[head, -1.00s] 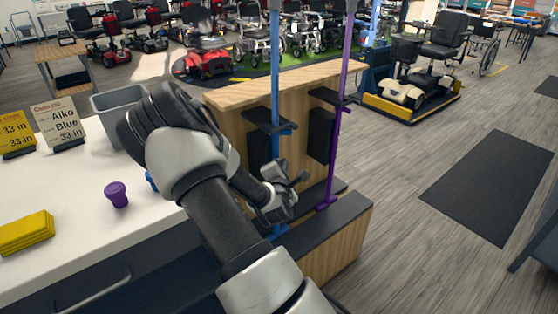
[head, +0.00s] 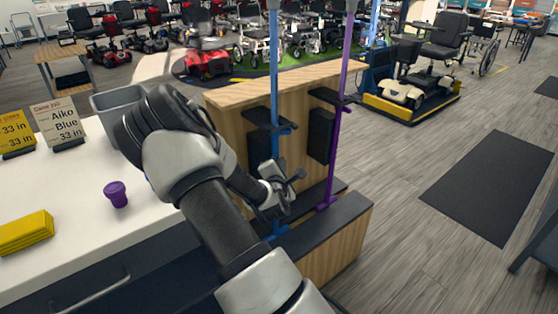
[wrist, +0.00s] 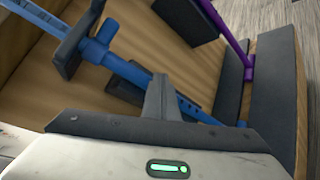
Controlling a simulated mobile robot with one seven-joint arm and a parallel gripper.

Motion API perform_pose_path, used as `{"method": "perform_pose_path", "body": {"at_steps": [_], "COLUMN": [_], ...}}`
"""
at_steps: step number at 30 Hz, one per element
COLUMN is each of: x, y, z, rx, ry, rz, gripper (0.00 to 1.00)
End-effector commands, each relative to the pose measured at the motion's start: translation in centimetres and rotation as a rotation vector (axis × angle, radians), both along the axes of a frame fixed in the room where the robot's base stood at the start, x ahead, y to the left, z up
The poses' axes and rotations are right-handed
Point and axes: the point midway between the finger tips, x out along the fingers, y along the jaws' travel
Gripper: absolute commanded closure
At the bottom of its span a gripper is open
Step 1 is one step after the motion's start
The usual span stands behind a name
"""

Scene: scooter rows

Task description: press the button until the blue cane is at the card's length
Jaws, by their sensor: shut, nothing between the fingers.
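The blue cane (head: 274,60) stands upright at the wooden stand, with its lower shaft running down behind my gripper (head: 296,178). In the wrist view the blue cane (wrist: 135,72) runs from upper left to lower right, with small holes in its lower shaft. My gripper (wrist: 162,97) is shut and empty; its fingers overlap the shaft in that view, and I cannot tell whether they touch it. The card (head: 58,122) reads "Aiko Blue 33 in" and stands on the white counter. I cannot make out the button.
A purple cane (head: 342,75) stands right of the blue one on the wooden stand (head: 230,98). The counter (head: 70,185) holds a grey bin (head: 112,100), a purple cup-like piece (head: 116,194), a yellow stack (head: 25,232) and a yellow card (head: 14,132).

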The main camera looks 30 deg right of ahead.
Motion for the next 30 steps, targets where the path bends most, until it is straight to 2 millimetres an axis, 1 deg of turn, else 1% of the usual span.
{"method": "perform_pose_path", "body": {"at_steps": [6,23,26,30], "x": [0.39,0.60,0.47,-0.23], "y": [0.09,0.20,0.20,0.10], "z": [0.08,0.22,0.24,0.22], "rx": [-0.001,-0.002,-0.002,-0.002], "ry": [-0.003,-0.006,-0.006,-0.005], "rz": [0.003,0.007,0.007,0.004], "gripper": [1.00,1.00,1.00,1.00]}}
